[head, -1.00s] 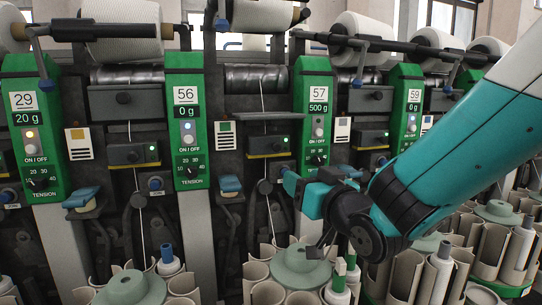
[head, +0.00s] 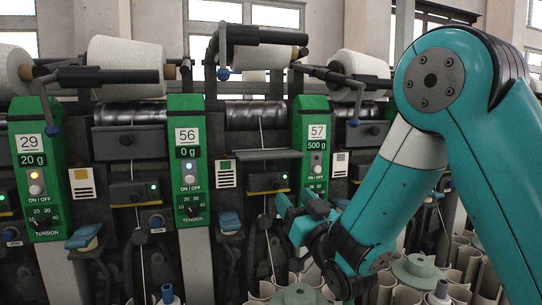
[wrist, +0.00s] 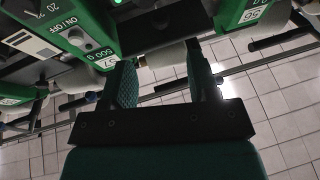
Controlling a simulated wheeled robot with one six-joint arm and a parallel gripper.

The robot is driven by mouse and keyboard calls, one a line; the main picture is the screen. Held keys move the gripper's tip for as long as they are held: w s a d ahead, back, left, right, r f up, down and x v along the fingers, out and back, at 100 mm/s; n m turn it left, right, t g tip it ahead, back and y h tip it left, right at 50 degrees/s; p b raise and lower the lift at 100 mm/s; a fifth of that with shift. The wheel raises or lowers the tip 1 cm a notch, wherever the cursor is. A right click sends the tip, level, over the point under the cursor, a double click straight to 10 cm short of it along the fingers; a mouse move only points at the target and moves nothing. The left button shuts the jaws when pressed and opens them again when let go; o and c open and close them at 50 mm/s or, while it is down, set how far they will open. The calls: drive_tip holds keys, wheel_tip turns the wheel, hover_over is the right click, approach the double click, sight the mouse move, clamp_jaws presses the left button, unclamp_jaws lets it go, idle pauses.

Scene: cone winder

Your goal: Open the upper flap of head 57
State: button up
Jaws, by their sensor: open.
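Head 57's green panel (head: 316,150) shows its number and "500 g" in the head view. To its left, between panels 56 and 57, a thin grey plate (head: 268,154), which looks like the upper flap, juts out nearly edge-on below the metal drum (head: 256,114). My gripper (head: 297,203) is in front of the machine, below that plate and close to the foot of panel 57. Nothing is held. In the wrist view my gripper (wrist: 162,68) has its two fingers wide apart, and the 57 label (wrist: 106,63) shows upside down beside the left finger.
Below the plate is a dark unit with a yellow strip (head: 267,189). Panel 56 (head: 187,150) stands to the left. An arm with a black roller (head: 268,36) overhangs head 57. Cylindrical holders (head: 455,260) crowd the space below. The wrist view shows open tiled floor (wrist: 265,105).

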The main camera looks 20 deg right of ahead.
sight(273, 170)
drive_tip(key=p+x, duration=0.5)
drive_tip(key=x, duration=0.5)
drive_tip(key=shift+w+r, duration=0.2)
drive_tip(key=shift+w, duration=0.05)
drive_tip(key=shift+w+a+p, duration=0.15)
drive_tip(key=shift+w+p, duration=0.25)
drive_tip(key=shift+w, duration=0.2)
clamp_jaws()
drive_tip(key=shift+r, duration=0.1)
